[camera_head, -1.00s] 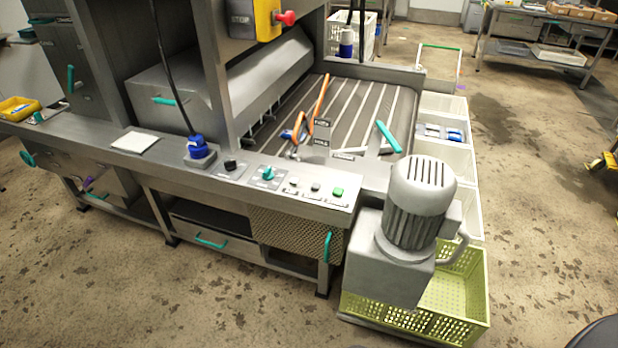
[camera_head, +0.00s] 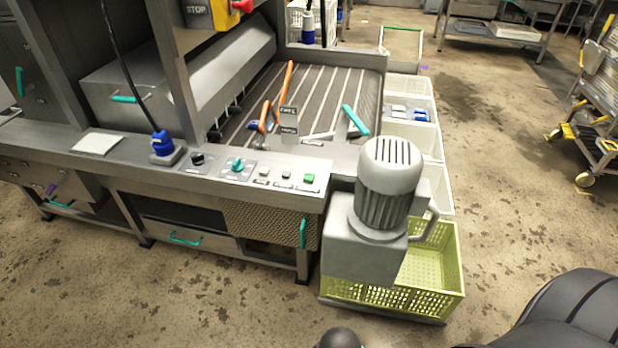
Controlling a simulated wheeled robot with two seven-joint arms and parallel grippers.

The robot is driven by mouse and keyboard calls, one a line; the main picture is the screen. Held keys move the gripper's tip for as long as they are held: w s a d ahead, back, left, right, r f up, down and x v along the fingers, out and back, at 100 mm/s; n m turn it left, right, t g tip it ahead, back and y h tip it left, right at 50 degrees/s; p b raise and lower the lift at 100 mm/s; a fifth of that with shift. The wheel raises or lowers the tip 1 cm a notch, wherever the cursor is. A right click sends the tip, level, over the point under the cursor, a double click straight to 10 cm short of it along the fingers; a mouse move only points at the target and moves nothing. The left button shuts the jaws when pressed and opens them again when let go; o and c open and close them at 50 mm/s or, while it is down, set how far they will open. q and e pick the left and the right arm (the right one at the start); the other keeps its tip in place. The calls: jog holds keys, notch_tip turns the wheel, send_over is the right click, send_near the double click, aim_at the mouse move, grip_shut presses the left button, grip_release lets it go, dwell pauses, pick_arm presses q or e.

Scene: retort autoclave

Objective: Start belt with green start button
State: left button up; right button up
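The green start button (camera_head: 309,178) sits at the right end of the control panel (camera_head: 215,172) on the machine's front ledge. Two other small buttons, a grey one (camera_head: 286,174) and a pale one (camera_head: 263,172), are to its left. A teal rotary knob (camera_head: 238,165) and a black knob (camera_head: 198,158) are farther left. The slatted belt (camera_head: 333,95) lies behind the panel. Neither of my grippers is in view; dark rounded parts that look like mine show at the bottom middle and bottom right, well apart from the button.
A grey motor (camera_head: 390,185) stands just right of the panel, above a yellow-green crate (camera_head: 440,260). White bins (camera_head: 420,140) line the belt's right side. A yellow-handled trolley (camera_head: 595,100) stands at the far right. The floor (camera_head: 120,290) in front of the machine is clear.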

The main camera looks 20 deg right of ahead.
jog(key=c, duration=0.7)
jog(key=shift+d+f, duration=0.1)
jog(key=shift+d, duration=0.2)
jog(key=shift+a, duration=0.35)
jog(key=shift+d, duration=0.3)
